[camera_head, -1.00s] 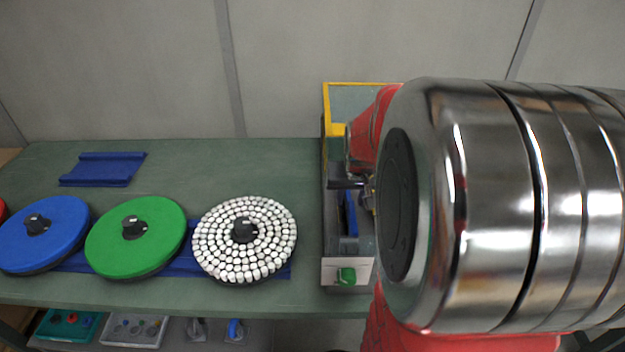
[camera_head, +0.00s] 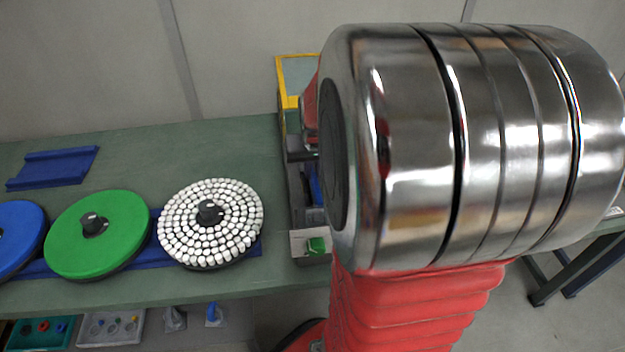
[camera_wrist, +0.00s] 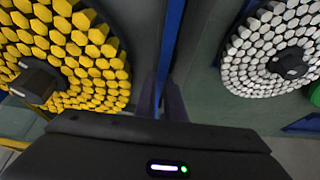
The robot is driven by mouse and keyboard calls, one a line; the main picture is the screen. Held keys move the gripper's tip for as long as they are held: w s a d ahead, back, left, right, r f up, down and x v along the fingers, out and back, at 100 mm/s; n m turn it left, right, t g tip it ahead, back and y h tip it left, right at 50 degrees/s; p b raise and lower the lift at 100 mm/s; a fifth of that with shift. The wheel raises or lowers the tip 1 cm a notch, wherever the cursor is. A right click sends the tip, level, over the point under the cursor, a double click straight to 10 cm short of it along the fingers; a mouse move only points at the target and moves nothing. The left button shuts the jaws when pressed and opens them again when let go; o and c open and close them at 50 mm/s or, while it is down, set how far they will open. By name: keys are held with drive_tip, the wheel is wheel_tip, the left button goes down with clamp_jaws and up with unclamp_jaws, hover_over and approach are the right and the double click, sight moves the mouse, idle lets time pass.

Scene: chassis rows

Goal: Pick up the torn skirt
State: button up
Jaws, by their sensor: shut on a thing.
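A narrow blue strip, likely the skirt (camera_wrist: 171,40), runs down the middle of the wrist view. My gripper (camera_wrist: 160,90) is shut on it, with a dark finger on either side. In the head view a small blue piece of it (camera_head: 316,186) shows within the yellow-edged box unit (camera_head: 299,64), beside my arm. I cannot make out a tear. My arm hides most of the gripper and the strip in the head view, and whether the strip touches the unit cannot be told.
A white-tufted disc (camera_head: 235,225), a green disc (camera_head: 120,245) and a blue disc (camera_head: 18,215) lie on the green bench (camera_head: 200,150). A blue channel piece (camera_head: 55,168) lies behind them. A yellow-studded disc (camera_wrist: 80,75) stands left in the wrist view. Trays (camera_head: 108,330) sit below.

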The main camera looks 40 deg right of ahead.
clamp_jaws()
wheel_tip(320, 180, up, 18)
idle(0.8)
idle(0.5)
